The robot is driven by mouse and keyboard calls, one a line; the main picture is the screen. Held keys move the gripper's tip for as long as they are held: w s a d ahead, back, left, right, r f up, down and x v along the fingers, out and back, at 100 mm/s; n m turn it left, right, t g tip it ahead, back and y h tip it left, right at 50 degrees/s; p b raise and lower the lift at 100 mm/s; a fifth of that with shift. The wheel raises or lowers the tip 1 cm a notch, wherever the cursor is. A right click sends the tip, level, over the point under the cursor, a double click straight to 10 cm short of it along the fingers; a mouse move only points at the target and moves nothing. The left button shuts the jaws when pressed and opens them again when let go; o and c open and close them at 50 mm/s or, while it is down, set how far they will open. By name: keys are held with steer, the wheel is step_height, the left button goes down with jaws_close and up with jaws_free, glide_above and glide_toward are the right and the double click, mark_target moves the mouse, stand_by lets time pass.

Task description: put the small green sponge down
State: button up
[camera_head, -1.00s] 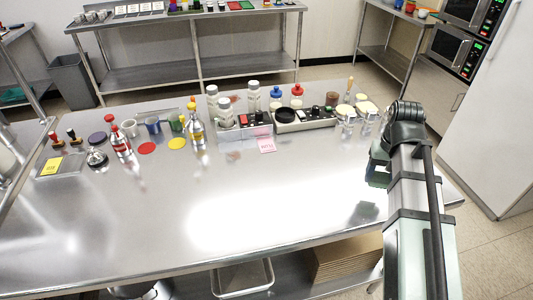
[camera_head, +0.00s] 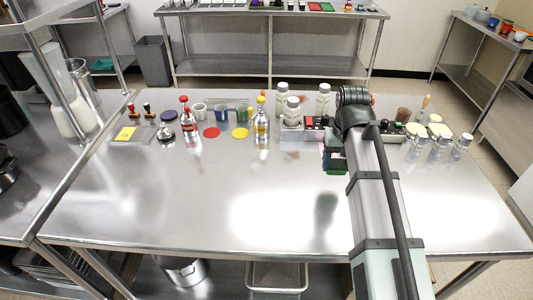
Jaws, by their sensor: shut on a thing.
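My gripper (camera_head: 334,161) hangs at the end of my arm, over the right-middle part of the steel table (camera_head: 200,210). It is small and partly hidden by my own wrist, so its fingers are hard to make out. A small dark green patch at its lower end is the small green sponge (camera_head: 337,168), held in the shut jaws. A dark shadow lies on the table below and in front of it. The sponge appears above the tabletop; its exact height cannot be told.
Behind the gripper stand white-lidded jars (camera_head: 291,112) and a grey box with coloured buttons (camera_head: 303,134). Small glass shakers (camera_head: 440,145) stand to the right. Red (camera_head: 211,132) and yellow discs (camera_head: 240,133) and bottles (camera_head: 262,128) stand left. The table's front middle is clear.

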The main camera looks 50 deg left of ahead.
steer(key=s+a+r+n, duration=0.1)
steer(key=s+a, duration=0.3)
steer(key=a, duration=0.5)
steer(key=s+a+r+n, duration=0.1)
steer(key=s+a, duration=0.3)
steer(key=a, duration=0.6)
steer(key=m, duration=0.2)
glide_toward(266, 153)
steer(key=shift+s+d+f, duration=0.1)
steer(key=shift+s+f, duration=0.05)
steer(key=shift+f, duration=2.95)
steer(key=shift+f, duration=0.15)
steer(key=o, duration=0.9)
steer(key=shift+o, duration=0.2)
step_height(266, 153, up, 12)
